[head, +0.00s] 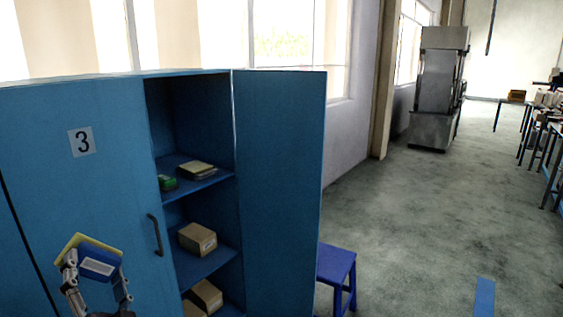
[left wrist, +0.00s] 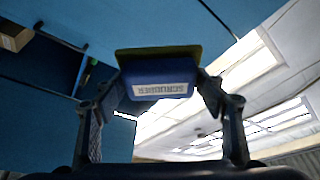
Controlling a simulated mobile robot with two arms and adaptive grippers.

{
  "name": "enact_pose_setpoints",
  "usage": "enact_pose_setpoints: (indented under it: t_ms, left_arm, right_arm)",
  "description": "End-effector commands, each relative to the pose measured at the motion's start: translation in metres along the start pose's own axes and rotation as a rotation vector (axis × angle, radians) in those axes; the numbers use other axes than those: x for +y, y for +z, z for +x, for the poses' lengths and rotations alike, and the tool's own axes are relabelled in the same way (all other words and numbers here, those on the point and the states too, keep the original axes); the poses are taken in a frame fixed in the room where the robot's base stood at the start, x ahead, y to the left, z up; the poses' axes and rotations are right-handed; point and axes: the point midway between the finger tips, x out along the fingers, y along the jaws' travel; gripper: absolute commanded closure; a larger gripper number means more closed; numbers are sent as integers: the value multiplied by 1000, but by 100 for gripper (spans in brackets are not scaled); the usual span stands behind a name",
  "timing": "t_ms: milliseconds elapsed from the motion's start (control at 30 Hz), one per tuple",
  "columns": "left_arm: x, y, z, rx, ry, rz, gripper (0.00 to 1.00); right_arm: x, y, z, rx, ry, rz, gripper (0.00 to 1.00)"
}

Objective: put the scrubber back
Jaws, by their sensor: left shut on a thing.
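The scrubber (head: 97,262) is a blue block with a yellow-green pad. My left gripper (head: 95,272) is shut on it and holds it up in front of the closed cabinet door marked 3, at the lower left of the head view. In the left wrist view the scrubber (left wrist: 160,78) sits between the fingertips of the left gripper (left wrist: 161,88), its label upside down. The blue cabinet (head: 110,180) has an open section with shelves right of that door. My right gripper is not in view.
The upper shelf (head: 205,183) holds yellowish pads and a small green item (head: 167,182). Cardboard boxes (head: 197,239) lie on lower shelves. The open door (head: 278,180) stands right of the shelves. A blue stool (head: 337,264) is beside it, with clear floor beyond.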

Motion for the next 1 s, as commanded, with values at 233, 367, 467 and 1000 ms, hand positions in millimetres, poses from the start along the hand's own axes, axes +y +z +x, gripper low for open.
enact_pose_setpoints:
  t_ms: [233, 367, 467, 1000]
  left_arm:
    - [21, 8, -33, 43, 40, -5, 55]
    - [42, 12, -71, 114, 96, -25, 55]
    - [58, 14, -105, 187, 152, -46, 55]
    - [100, 16, -229, 470, 353, -144, 55]
  right_arm:
    - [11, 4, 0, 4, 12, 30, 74]
    - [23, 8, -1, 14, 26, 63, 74]
    - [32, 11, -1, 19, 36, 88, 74]
    - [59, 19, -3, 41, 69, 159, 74]
